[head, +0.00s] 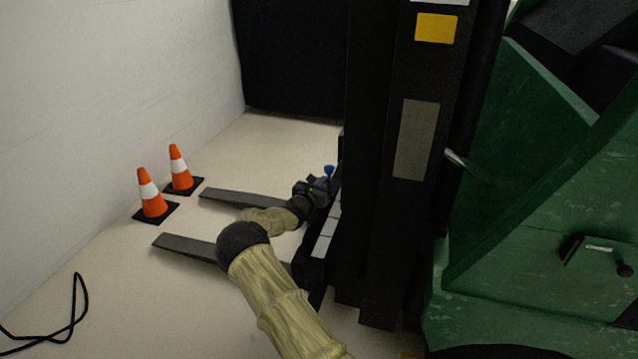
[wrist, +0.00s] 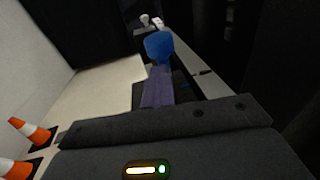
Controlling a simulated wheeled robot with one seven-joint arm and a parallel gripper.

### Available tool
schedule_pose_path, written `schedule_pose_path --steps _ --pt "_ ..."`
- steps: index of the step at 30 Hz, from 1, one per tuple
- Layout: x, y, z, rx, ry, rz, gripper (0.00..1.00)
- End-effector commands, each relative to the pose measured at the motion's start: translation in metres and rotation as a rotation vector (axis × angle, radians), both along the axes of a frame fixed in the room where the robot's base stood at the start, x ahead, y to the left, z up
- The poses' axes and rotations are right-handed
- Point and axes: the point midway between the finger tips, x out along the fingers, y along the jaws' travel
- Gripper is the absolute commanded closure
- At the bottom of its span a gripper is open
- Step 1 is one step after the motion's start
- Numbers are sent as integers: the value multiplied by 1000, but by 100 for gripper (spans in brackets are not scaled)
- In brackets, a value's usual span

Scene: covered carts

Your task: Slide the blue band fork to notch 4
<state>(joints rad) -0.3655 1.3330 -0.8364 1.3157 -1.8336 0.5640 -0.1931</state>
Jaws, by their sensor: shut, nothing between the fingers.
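Two dark forks, a far one (head: 240,198) and a near one (head: 190,247), point left from the lift truck's carriage in the head view. A blue knob (head: 328,170) stands at the far fork's carriage end; it shows large in the wrist view (wrist: 158,47). Below it there is an upright bluish-purple band (wrist: 157,88). My gripper (head: 322,185) is shut and empty, right by the knob and band. Whether it touches them I cannot tell. Its dark body fills the bottom of the wrist view, and the fingertips are not clear. The notch numbers are not readable.
The black mast (head: 375,170) rises right of the carriage, beside the green truck body (head: 530,200). Pale plates (head: 325,238) line the carriage bar. Two orange cones (head: 151,197) stand by the white wall. A black cable (head: 75,310) lies on the floor at lower left.

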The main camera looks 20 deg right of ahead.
Motion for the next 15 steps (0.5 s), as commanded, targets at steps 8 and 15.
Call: schedule_pose_path --steps 8,15 --pt "-6 -2 3 -3 0 -11 100" --pt "-24 25 6 -4 3 -14 100"
